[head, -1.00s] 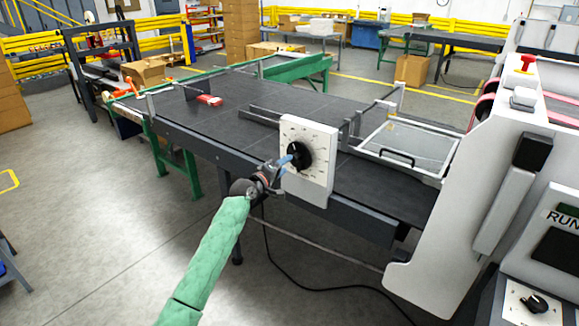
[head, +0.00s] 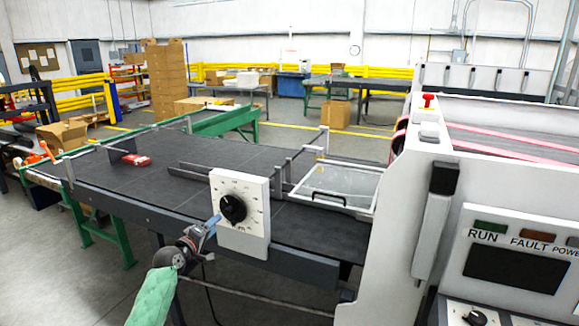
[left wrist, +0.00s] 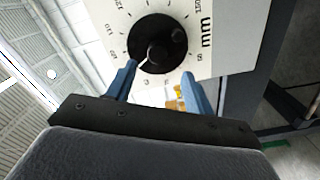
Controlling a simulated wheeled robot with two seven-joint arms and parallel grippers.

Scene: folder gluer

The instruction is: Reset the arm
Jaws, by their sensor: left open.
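A white dial plate (head: 254,236) with a round black knob (head: 233,209) stands at the near side of the dark feed table. In the left wrist view the knob (left wrist: 155,45) has a white pointer line, and the plate (left wrist: 225,50) shows an "mm" scale. My left gripper (head: 213,224) is just below and left of the knob. In the left wrist view its blue fingers (left wrist: 159,80) are spread and empty, with the tips near the knob's lower edge. A small gap seems to lie between them and the knob. My right gripper is out of view.
The dark table (head: 120,190) carries a red-and-white item (head: 138,160) and metal guides. A tray with a handle (head: 335,187) lies right of the dial. The white machine housing (head: 385,240) and control panel (head: 520,260) fill the right side. Open floor lies at the lower left.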

